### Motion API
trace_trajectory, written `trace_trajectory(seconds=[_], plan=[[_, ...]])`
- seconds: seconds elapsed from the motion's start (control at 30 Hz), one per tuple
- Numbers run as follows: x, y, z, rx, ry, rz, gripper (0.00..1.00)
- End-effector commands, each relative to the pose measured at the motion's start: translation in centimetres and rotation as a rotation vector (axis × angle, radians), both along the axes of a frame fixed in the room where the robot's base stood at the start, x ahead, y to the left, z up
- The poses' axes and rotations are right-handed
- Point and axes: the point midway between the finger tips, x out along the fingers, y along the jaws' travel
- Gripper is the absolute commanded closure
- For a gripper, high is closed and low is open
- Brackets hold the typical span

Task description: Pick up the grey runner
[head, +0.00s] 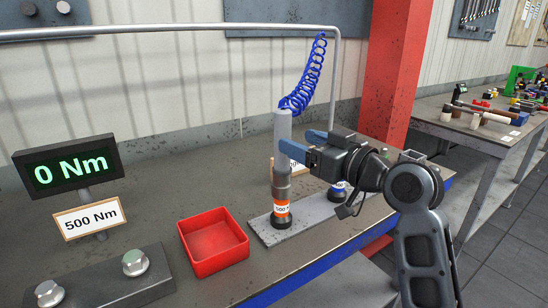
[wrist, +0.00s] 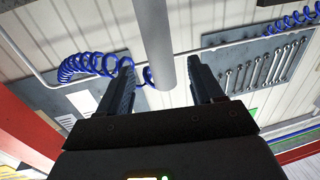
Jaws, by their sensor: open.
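The grey runner (head: 283,128) stands upright on a grey stand plate (head: 262,229) on the bench, with an orange-banded dark lower end and a blue coiled hose at its top. My gripper (head: 300,146) is open, its blue fingers level with the runner's upper body. In the wrist view the runner (wrist: 158,45) shows as a grey cylinder in the gap between the two spread fingers of my gripper (wrist: 160,82). I cannot tell how deep it sits between them. A second, blue-banded tool (head: 338,190) stands on the same plate, partly hidden behind my gripper.
A red tray (head: 213,241) lies left of the plate. A torque display (head: 68,164) reads 0 Nm above a 500 Nm sign (head: 88,218). Bolts sit on a grey block (head: 105,283) at the front left. A red post (head: 398,75) rises behind my arm.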

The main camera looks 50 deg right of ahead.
Motion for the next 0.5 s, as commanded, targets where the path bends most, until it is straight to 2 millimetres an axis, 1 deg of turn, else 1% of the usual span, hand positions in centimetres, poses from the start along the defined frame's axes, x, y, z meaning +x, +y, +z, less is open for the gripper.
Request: trace_trajectory(seconds=[0.03, 0.17, 0.33, 0.4, 0.5], plan=[[0.6, 0.0, 0.2, 0.000, 0.001, 0.002, 0.34], [1.8, -0.2, 0.4, 0.000, 0.001, 0.002, 0.34], [4.3, -0.5, 0.9, 0.000, 0.001, 0.000, 0.34], [5.2, -0.6, 0.6, 0.000, 0.001, 0.000, 0.34], [6.0, -0.7, 0.6, 0.000, 0.001, 0.001, 0.34]])
